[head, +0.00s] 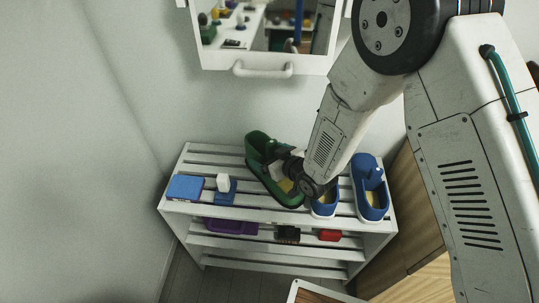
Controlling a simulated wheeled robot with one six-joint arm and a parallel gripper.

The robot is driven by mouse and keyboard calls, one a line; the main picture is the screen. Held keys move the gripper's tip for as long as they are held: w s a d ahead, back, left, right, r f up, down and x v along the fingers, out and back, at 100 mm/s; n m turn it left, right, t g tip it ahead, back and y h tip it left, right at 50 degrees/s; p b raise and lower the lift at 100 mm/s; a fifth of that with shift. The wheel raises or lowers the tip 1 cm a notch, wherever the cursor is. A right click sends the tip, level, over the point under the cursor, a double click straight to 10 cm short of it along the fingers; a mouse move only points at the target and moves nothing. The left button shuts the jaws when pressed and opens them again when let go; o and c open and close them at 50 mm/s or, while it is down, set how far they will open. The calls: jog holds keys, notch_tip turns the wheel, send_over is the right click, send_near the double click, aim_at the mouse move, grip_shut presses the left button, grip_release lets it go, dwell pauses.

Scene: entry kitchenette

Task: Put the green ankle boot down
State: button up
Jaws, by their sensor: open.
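The green ankle boot (257,144) lies on the top of a white slatted shoe rack (184,211), near the middle, set at a slant. My gripper (287,172) is open at the boot, over its right side and opening. The gripper and my wrist hide part of the boot. The boot seems to rest on the slats, but its underside is hidden.
Blue shoes (370,188) stand right of the boot, one partly behind my wrist (324,209). A blue box (185,187) and a blue-and-white item (224,189) sit left. Lower shelves hold a purple item (231,226) and a red one (330,235). A mirror cabinet (264,62) hangs above.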

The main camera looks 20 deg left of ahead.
jog(key=shift+r, duration=0.2)
jog(key=v, duration=1.2)
jog(key=w+d+r+m+t+h, duration=0.1)
jog(key=w+d+r+m+h, duration=0.3)
jog(key=w+d+r, duration=0.55)
jog(key=s+d+r+m+h, duration=0.1)
jog(key=s+d+r+h, duration=0.15)
jog(key=d, duration=0.35)
jog(key=s+d+r+m+h, duration=0.1)
jog(key=s+d+r+h, duration=0.1)
jog(key=d+r, duration=0.35)
jog(key=s+d+r+m+g+h, duration=0.3)
jog(key=s+d+r, duration=0.2)
jog(key=s+d, duration=0.45)
jog(key=s+d+r+m+g, duration=0.1)
jog(key=s+d+r+g, duration=0.1)
jog(key=s, duration=0.5)
jog(key=s+d+r+m+g, duration=0.1)
jog(key=s+d+r+g, duration=0.1)
jog(key=s, duration=0.6)
jog(key=shift+s+d+r+m, duration=0.35)
jog(key=shift+d+r, duration=0.45)
jog(key=shift+d, duration=0.3)
